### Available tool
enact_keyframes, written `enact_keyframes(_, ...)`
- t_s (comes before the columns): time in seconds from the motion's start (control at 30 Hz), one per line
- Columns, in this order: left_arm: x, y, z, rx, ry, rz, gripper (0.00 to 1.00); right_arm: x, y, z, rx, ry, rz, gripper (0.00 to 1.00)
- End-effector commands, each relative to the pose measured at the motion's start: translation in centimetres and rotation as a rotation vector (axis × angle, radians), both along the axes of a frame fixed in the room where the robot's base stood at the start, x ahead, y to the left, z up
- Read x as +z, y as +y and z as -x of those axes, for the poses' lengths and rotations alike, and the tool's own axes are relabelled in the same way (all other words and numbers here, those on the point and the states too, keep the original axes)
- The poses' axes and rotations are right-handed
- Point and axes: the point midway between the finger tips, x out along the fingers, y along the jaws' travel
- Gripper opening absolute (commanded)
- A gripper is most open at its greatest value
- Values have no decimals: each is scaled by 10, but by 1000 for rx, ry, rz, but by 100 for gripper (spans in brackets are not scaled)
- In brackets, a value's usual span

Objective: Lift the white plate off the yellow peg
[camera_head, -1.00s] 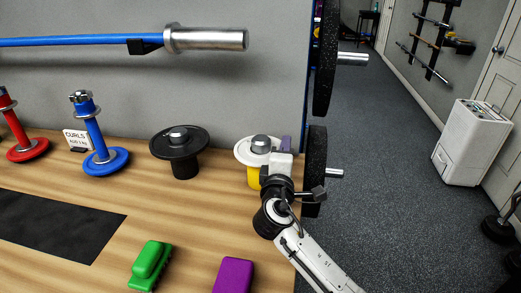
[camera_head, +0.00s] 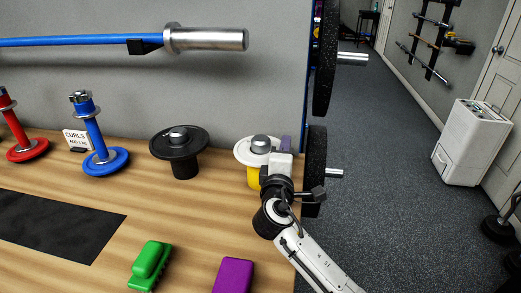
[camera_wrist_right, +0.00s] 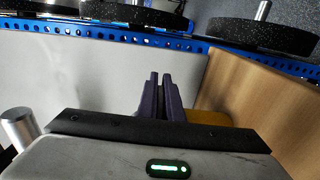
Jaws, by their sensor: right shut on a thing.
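The white plate (camera_head: 243,150) sits at the top of the yellow peg (camera_head: 253,178), near the right end of the wooden bench. A silver knob (camera_head: 261,144) stands up through its middle. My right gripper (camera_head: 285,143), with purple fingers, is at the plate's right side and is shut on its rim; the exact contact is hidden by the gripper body. In the right wrist view the fingers (camera_wrist_right: 162,92) stand close together, with part of the yellow peg (camera_wrist_right: 209,117) showing beside them. My left gripper is not in view.
A black plate on a black stand (camera_head: 180,148) is left of the white one. Blue (camera_head: 104,160) and red (camera_head: 26,149) posts stand farther left by a small sign (camera_head: 77,139). Green (camera_head: 150,265) and purple (camera_head: 233,275) blocks lie in front. Black weights (camera_head: 314,160) hang close right.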

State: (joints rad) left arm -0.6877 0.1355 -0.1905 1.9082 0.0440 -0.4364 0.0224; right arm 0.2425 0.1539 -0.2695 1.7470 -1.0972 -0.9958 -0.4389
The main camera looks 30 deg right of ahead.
Motion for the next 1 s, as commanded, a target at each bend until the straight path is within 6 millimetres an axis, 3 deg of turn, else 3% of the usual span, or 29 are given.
enact_keyframes(0.27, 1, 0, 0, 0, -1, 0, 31, 8, 0, 0, 1, -6, -1, 0)
enact_keyframes(0.7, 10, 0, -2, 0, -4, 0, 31, 87, 0, 0, 1, -9, -2, 0)
enact_keyframes(1.0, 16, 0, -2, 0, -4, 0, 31, 103, 0, 0, 1, -5, 0, 0)
